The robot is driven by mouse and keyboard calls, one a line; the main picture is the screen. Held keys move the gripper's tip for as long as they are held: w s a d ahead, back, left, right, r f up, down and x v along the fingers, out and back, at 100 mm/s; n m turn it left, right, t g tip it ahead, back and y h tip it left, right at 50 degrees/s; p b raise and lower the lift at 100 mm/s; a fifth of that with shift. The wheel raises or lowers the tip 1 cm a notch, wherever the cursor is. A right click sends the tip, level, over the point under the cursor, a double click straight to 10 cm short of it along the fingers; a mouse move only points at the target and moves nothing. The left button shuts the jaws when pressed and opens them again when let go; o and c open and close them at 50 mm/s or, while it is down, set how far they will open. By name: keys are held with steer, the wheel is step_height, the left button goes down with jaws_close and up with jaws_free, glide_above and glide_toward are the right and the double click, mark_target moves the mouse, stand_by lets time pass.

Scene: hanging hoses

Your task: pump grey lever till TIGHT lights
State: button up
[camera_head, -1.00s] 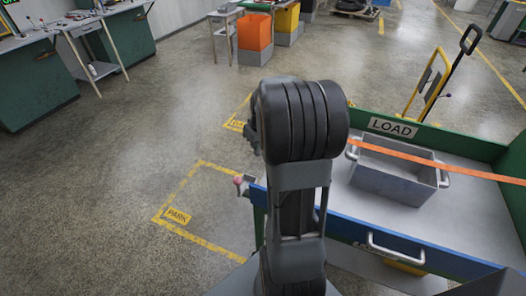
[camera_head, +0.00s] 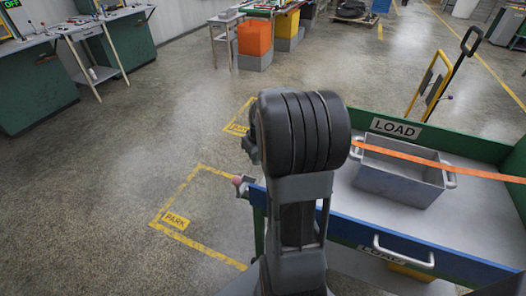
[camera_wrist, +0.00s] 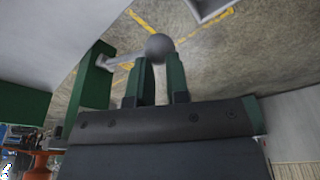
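In the wrist view a grey ball knob (camera_wrist: 159,47) sits at the end of a grey rod (camera_wrist: 124,60), which runs left to a green post (camera_wrist: 92,78). The two green fingers of my gripper (camera_wrist: 161,66) point at the knob, one to each side of its lower part, with a narrow gap between them. Whether they press on the knob I cannot tell. In the head view my arm hides most of my gripper. A pinkish knob (camera_head: 237,181) shows at the cart's left corner. No TIGHT light is visible.
A cart with a green LOAD board (camera_head: 396,127) holds a grey crate (camera_head: 398,178), with an orange strap (camera_head: 440,163) across it. A yellow hand truck (camera_head: 428,85) stands behind. Yellow PARK markings (camera_head: 175,220) lie on the open floor at left. Green workbenches (camera_head: 35,85) stand far left.

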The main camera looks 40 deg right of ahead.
steer(key=shift+f, duration=0.2)
steer(key=shift+s+a+f+b, duration=0.1)
steer(key=shift+a+f+b, duration=0.05)
steer(key=shift+f+b, duration=0.55)
steer(key=shift+s+a+f+b, duration=0.1)
steer(key=shift+a+f+b, duration=0.05)
steer(key=shift+f+b, duration=0.45)
steer(key=shift+f, duration=0.1)
steer(key=shift+f+b, duration=0.75)
steer(key=shift+f, duration=0.2)
steer(key=shift+w+d+r+p, duration=0.1)
steer(key=shift+d+r+p, duration=0.05)
steer(key=shift+r+p, duration=2.3)
steer(key=shift+r+b, duration=0.3)
steer(key=shift+b, duration=0.05)
steer(key=shift+w+d+r+p, duration=0.15)
steer(key=shift+d+r+p, duration=0.15)
steer(key=shift+r+p, duration=0.35)
steer(key=shift+w+d+r+p, duration=0.25)
steer(key=shift+r+p, duration=0.25)
steer(key=shift+r, duration=0.3)
steer(key=shift+w+d+r+p, duration=0.1)
steer(key=shift+d+r+p, duration=0.2)
steer(key=shift+r+p, duration=0.35)
